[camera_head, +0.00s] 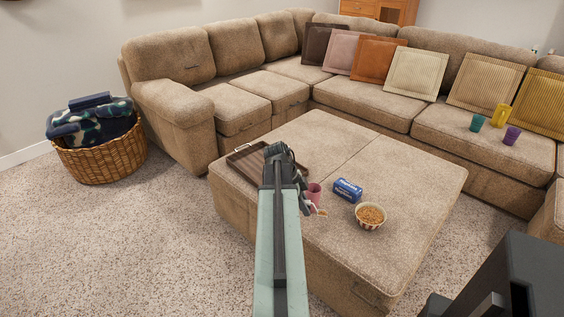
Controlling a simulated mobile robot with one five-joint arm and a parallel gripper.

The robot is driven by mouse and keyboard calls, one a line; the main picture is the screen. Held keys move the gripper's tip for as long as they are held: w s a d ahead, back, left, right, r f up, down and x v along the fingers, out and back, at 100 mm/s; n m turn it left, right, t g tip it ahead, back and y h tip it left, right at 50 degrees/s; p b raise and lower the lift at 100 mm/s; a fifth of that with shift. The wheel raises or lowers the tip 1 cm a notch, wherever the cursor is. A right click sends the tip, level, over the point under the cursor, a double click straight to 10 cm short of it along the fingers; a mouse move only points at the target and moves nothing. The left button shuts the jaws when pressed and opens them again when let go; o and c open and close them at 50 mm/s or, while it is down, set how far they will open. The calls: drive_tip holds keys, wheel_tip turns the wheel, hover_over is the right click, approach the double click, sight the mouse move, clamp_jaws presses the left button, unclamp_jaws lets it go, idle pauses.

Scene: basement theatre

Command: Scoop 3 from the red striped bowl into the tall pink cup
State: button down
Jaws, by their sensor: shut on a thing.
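The striped bowl (370,224) stands on the right part of the ottoman and holds brown, grainy food. The pink cup (314,193) stands on the ottoman to the left of the bowl, partly hidden by my arm. My gripper (303,200) is beside the cup, to its left, mostly seen from behind. It is shut on a small pale scoop (319,211), whose end shows just in front of the cup with a reddish-brown patch. I cannot tell how much the scoop carries. The inside of the cup is too small to make out.
A brown tray (245,160) lies at the ottoman's (408,180) left end. More cups (501,115) stand on the sofa. A wicker basket (103,160) is on the carpet at left.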

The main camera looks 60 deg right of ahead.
drive_tip(key=w+d+r+p, duration=0.3)
drive_tip(key=w+d+p, duration=0.1)
drive_tip(key=w+d, duration=0.15)
drive_tip(key=w+d+r+p, duration=0.3)
drive_tip(key=w+d+r, duration=0.1)
drive_tip(key=d, duration=0.3)
drive_tip(key=a+f+t+h+b, duration=0.1)
drive_tip(key=h+b, duration=0.2)
drive_tip(key=b, duration=0.1)
drive_tip(key=f+m+t+h+b, duration=0.1)
drive_tip(key=f+h+b, duration=0.1)
drive_tip(key=b, duration=0.3)
drive_tip(key=s+a+f+m+t+h+b, duration=0.1)
drive_tip(key=h+b, duration=0.4)
drive_tip(key=shift+s+a+f+t, duration=0.1)
drive_tip(key=shift+a+f+t, duration=0.2)
drive_tip(key=shift+f, duration=0.1)
drive_tip(key=shift+m+h+b, duration=0.3)
drive_tip(key=shift+h+b, duration=0.1)
drive_tip(key=shift+b, duration=0.55)
